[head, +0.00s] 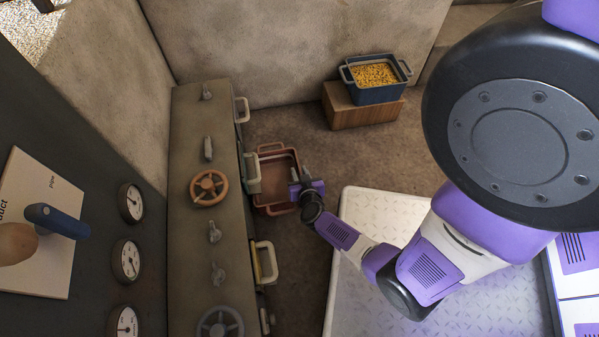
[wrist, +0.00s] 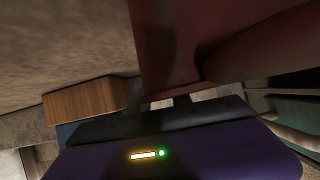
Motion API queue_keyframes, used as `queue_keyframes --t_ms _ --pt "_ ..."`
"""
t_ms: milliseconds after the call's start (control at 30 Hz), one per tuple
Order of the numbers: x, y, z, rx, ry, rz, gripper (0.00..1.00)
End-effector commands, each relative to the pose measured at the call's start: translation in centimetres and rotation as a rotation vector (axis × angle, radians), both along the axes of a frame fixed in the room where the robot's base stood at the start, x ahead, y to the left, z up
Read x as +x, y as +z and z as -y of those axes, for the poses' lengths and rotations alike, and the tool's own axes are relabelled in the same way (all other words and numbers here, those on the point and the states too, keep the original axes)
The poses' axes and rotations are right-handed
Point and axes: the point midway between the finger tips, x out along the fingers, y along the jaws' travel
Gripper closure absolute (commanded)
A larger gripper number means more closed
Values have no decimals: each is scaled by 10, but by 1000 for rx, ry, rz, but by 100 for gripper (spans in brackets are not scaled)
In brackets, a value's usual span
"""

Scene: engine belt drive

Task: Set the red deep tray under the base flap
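The red deep tray (head: 291,160) is low beside the long cabinet, with a handle at its far end. Its left side is partly hidden by a pale green handled flap (head: 252,173) on the cabinet's side. I cannot tell whether this is the base flap, or whether the tray rests on the floor. My gripper (head: 296,190) is at the tray's right wall. In the wrist view the dark red tray wall (wrist: 170,45) rises right in front of my fingertips (wrist: 183,99). The fingertips meet the wall in shadow, so their grip is unclear.
The cabinet (head: 188,250) carries levers and handwheels on top, with more handles (head: 266,262) sticking out on its right side. A blue bin (head: 376,94) of yellow grains stands on a wooden block (head: 362,116) at the back. Brown floor (head: 300,130) between is clear.

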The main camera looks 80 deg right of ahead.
Motion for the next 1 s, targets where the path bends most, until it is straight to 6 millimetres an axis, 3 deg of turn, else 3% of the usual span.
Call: queue_keyframes --t_ms 367,800,1000 --pt "-2 6 -4 2 1 -1 76" --pt "-24 36 -54 2 1 -1 76" --pt "-24 48 -74 -11 48 15 76"
